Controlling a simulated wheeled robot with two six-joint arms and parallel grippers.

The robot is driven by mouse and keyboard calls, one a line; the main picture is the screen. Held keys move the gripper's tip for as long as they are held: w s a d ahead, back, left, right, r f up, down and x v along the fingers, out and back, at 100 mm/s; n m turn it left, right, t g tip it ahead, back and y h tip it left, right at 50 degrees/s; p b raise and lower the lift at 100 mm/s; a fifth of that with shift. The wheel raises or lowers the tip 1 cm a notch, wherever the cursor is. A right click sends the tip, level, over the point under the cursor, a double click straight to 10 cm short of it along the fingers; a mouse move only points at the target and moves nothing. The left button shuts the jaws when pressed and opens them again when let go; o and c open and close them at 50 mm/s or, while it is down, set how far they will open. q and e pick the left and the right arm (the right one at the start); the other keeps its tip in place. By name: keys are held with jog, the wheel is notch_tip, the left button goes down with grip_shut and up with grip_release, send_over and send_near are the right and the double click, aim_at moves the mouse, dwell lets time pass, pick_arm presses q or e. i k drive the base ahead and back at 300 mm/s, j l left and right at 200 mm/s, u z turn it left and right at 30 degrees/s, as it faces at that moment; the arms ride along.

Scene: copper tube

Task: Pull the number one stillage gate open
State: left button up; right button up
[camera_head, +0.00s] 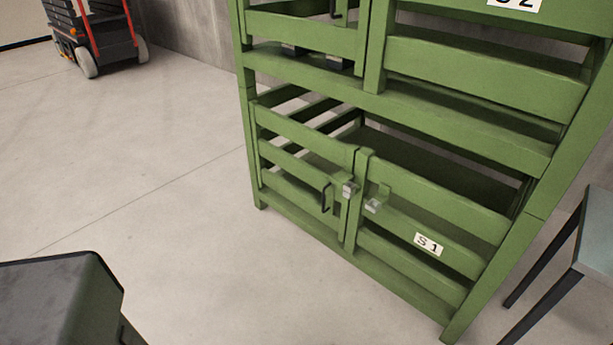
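The number one stillage is the lower green slatted frame, with a white S1 label (428,244) on its right front panel. Its left front gate (300,165) stands in line with the right panel, and their upright edges meet near the middle, so it looks shut. A dark bar handle (326,198) is on the gate near that edge. A light grey latch piece (349,190) is at the gate's edge, and another (374,205) is on the right panel. I cannot tell whether they are engaged. Neither of my grippers is in view.
A second green stillage (480,75), labelled 2, is stacked above. A grey-topped table (597,230) with dark legs stands close on the right. A machine with red bars and wheels (95,35) is at the far left. Bare concrete floor (150,170) lies left of the stillage.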

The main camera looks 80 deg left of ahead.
aim_at(342, 155)
jog(key=i+j+u, duration=0.1)
jog(key=i+u, duration=0.15)
jog(key=u, duration=1.9)
jog(key=i+l, duration=0.05)
